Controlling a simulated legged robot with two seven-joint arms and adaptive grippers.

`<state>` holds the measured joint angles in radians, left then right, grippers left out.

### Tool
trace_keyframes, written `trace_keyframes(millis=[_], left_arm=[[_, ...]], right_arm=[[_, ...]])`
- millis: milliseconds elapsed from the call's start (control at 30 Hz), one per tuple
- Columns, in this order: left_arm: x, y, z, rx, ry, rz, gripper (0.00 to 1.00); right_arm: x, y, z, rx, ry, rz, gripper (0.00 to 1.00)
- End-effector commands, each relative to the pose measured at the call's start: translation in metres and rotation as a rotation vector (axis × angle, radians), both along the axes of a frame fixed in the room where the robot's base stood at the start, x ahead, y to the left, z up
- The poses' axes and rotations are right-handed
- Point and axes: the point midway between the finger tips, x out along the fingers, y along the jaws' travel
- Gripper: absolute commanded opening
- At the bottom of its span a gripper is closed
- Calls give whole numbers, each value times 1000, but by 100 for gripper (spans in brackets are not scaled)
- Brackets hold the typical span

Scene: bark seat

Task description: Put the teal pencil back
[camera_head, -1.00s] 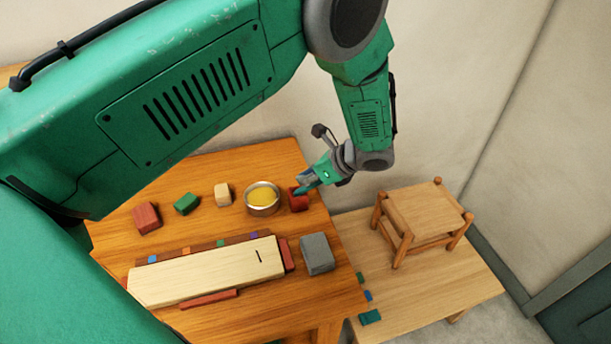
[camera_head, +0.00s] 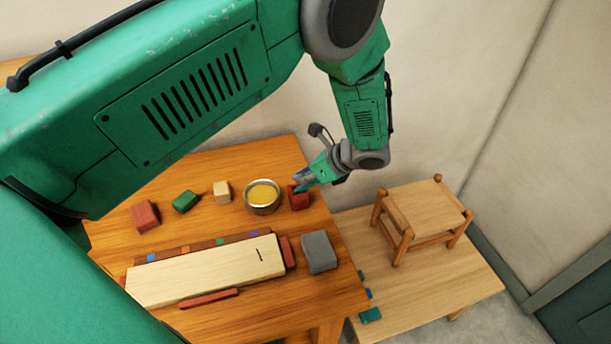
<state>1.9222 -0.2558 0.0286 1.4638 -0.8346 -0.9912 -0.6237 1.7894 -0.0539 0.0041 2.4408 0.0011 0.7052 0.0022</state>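My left gripper (camera_head: 304,182) is at the far right of the wooden table, right at a small red block (camera_head: 299,200) and partly in front of it. A small teal shape shows at its fingertips, but I cannot tell a finger from a held pencil. Its opening is too small to make out. No teal pencil can be clearly picked out. A flat teal piece (camera_head: 371,315) lies on the low table's front left edge. A pale board (camera_head: 205,273) with a dark mark lies on the wooden table, beside a brown strip (camera_head: 202,246) with coloured squares. My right gripper is not in view.
A metal bowl (camera_head: 262,209) with yellow contents stands left of the red block. Cream (camera_head: 222,192), green (camera_head: 186,201) and dark red (camera_head: 145,217) blocks line the back. A grey block (camera_head: 319,252) is right of the board. A stool (camera_head: 424,212) stands on the low table (camera_head: 430,280).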

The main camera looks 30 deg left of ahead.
Motion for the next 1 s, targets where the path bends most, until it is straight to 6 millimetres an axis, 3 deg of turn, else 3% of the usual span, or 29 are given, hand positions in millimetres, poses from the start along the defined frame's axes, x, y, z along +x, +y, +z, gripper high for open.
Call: trace_keyframes(millis=[67,167,567,1000], left_arm=[[0,1,-2,0,1,1,0],[0,0,-1,1,1,1,23],[1,-9,4,6,0,0,23],[10,-64,62,1,-1,0,23]], right_arm=[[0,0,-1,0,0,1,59],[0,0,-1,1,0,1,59],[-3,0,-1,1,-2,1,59],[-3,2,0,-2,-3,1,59]])
